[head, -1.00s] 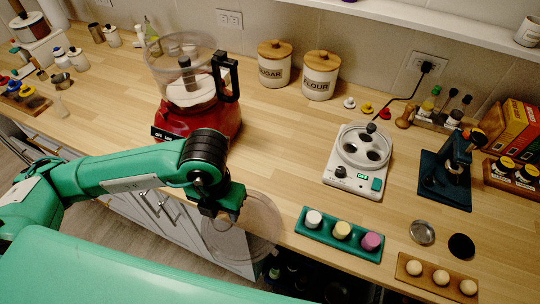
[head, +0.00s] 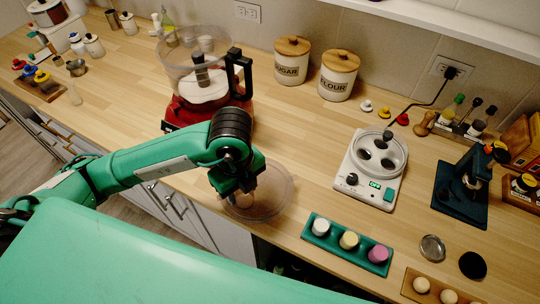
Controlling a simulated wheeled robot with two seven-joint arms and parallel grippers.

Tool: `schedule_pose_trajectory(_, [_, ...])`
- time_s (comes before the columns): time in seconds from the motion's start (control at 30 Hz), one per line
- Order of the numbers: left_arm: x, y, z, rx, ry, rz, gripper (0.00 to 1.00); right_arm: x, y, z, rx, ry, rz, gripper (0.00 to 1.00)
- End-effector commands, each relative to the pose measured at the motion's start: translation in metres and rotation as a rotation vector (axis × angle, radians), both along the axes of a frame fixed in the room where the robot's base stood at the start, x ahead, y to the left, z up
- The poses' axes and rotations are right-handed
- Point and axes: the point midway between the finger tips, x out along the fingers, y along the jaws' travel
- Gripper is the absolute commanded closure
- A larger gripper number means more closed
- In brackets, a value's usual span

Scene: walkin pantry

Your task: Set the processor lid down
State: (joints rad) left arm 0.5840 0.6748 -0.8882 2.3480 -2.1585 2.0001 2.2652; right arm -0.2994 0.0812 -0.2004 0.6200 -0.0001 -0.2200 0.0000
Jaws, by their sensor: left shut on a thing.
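The clear round processor lid (head: 279,192) is at the counter's front edge, in front of the food processor, and lies roughly level. My left gripper (head: 244,194) is above it and shut on it; the gripper hides part of the lid. I cannot tell whether the lid touches the counter. The red food processor (head: 186,114) stands behind my left arm with its clear bowl (head: 187,58) open at the top. My right gripper is not in view.
The wooden counter (head: 300,148) is clear to the right of the lid. A green tray (head: 325,246) with three coloured pieces lies further right near the edge. A white device (head: 350,190) stands behind that tray. Sugar (head: 291,66) and flour (head: 338,82) canisters stand at the back.

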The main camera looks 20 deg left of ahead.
Motion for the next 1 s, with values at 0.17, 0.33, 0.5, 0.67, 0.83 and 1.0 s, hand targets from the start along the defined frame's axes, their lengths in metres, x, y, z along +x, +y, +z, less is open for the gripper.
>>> schedule_pose_trajectory(0.17, [0.048,-0.009,0.006,0.001,0.001,0.001,0.88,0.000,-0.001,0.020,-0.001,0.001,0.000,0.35])
schedule_pose_trajectory(0.33, [0.086,-0.017,0.005,0.000,0.000,0.001,0.88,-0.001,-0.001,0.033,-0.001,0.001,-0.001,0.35])
schedule_pose_trajectory(0.5, [0.108,-0.021,0.002,0.000,0.000,-0.003,0.88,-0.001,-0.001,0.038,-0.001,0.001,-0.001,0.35])
schedule_pose_trajectory(0.67, [0.119,-0.024,0.003,-0.001,-0.002,-0.002,0.88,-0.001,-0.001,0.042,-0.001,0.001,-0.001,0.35])
schedule_pose_trajectory(0.83, [0.120,-0.023,-0.020,0.001,0.004,-0.002,0.88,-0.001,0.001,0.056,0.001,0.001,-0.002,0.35])
schedule_pose_trajectory(1.0, [0.121,-0.023,-0.034,0.000,0.000,-0.003,0.88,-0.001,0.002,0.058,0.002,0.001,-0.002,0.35])
